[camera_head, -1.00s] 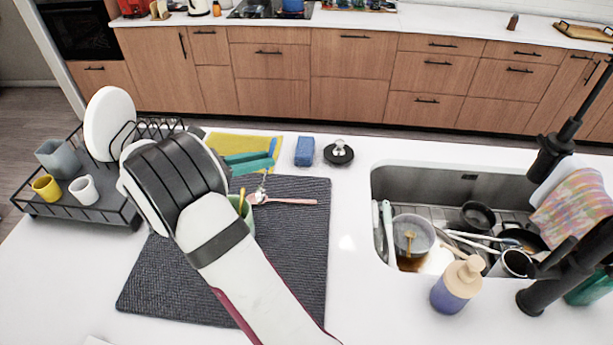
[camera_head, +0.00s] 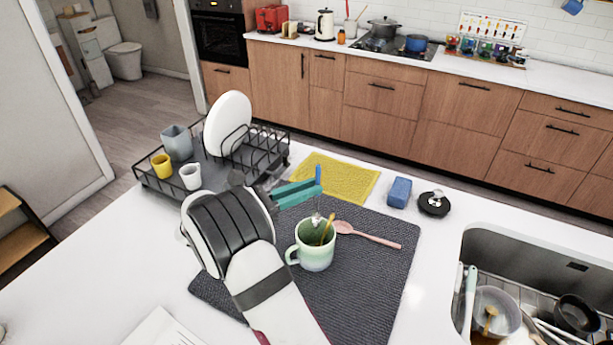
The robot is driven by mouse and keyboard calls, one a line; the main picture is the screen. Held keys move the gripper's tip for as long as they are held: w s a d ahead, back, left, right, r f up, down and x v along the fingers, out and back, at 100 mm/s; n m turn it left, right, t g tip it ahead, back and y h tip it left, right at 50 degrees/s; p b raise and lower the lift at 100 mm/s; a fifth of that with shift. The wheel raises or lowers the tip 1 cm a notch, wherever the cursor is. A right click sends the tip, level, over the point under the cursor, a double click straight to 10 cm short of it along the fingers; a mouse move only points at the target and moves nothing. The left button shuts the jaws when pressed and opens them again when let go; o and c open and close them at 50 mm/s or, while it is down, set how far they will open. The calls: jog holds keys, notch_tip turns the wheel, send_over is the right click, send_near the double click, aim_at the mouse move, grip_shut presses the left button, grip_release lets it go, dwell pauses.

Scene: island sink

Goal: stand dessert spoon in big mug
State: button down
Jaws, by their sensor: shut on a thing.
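The big mug (camera_head: 312,258) is pale green and stands upright on the dark mat, its handle to the left. A golden-yellow utensil (camera_head: 327,229) leans in it. My gripper (camera_head: 300,193), with teal fingers, is shut on a spoon, taken as the dessert spoon (camera_head: 318,174). Its blue handle end sticks up above the fingers and its silvery lower end points down at the mug's mouth. I cannot tell whether that end is above the rim or slightly inside.
The dark mat (camera_head: 375,275) covers the counter here. A black dish rack (camera_head: 180,188) with a plate and cups stands to the left. A yellow cloth (camera_head: 340,180), blue sponge (camera_head: 399,192) and black sink stopper (camera_head: 434,203) lie behind. The sink (camera_head: 520,262) is at right.

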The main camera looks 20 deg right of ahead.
aim_at(314, 210)
jog(key=shift+f, duration=3.65)
jog(key=c, duration=0.8)
grip_release()
jog(key=shift+o, duration=0.2)
jog(key=s+a, duration=0.3)
jog(key=a, duration=1.2)
jog(key=shift+a, duration=0.25)
jog(key=shift+d+r, duration=0.1)
